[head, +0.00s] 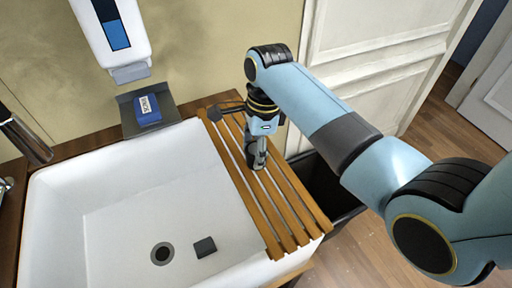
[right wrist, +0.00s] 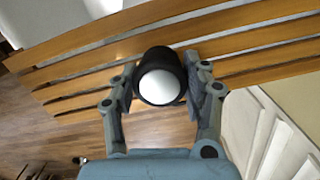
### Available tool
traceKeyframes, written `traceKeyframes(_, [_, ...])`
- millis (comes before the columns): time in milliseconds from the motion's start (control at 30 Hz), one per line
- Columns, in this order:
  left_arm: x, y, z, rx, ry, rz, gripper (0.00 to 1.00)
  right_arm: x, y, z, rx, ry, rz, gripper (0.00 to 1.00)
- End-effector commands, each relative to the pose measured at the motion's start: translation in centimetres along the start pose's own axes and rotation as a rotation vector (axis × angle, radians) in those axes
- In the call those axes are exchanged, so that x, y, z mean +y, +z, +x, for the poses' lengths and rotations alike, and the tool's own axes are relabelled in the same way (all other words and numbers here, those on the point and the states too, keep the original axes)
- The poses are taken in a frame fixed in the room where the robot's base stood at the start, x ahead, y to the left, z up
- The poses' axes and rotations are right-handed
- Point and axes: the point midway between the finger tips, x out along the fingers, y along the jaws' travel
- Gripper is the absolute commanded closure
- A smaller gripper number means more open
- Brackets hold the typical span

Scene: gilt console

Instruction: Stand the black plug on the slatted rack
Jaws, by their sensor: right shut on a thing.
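The black plug (right wrist: 146,85), a short dark cylinder with a pale round end, sits between the two fingers of my right gripper (right wrist: 160,90) in the right wrist view. The fingers are shut on its sides. In the head view my right gripper (head: 257,158) points down over the middle-to-far part of the slatted wooden rack (head: 291,214), and it largely hides the plug there. I cannot tell whether the plug touches the slats. The rack also shows behind the plug in the right wrist view (right wrist: 240,65). My left gripper is out of view.
The rack lies along the right side of a white sink (head: 110,205). A small dark block (head: 205,247) lies in the sink near the drain (head: 162,253). A blue box (head: 148,109) rests on a dark holder behind. A dark bin (head: 330,190) stands right of the rack.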

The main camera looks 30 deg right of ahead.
Motion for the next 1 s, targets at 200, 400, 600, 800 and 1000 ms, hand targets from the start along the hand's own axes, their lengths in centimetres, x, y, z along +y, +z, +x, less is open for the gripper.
traceKeyframes(200, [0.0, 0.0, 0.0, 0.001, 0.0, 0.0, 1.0, 0.0, 0.0, 0.1, 0.0, 0.0, 0.0, 0.88])
traceKeyframes(400, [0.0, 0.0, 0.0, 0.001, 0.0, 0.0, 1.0, 0.0, 0.0, 0.2, 0.0, -0.001, 0.0, 0.33])
traceKeyframes(600, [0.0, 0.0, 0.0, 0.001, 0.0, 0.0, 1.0, 0.0, 0.0, 0.2, 0.0, -0.001, 0.001, 0.3])
traceKeyframes(800, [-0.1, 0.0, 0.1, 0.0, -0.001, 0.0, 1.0, -0.1, 0.0, -0.6, -0.001, -0.003, 0.001, 0.3])
traceKeyframes(1000, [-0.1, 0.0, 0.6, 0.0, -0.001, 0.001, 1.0, -0.2, 0.0, -4.4, -0.002, -0.006, 0.001, 0.3])
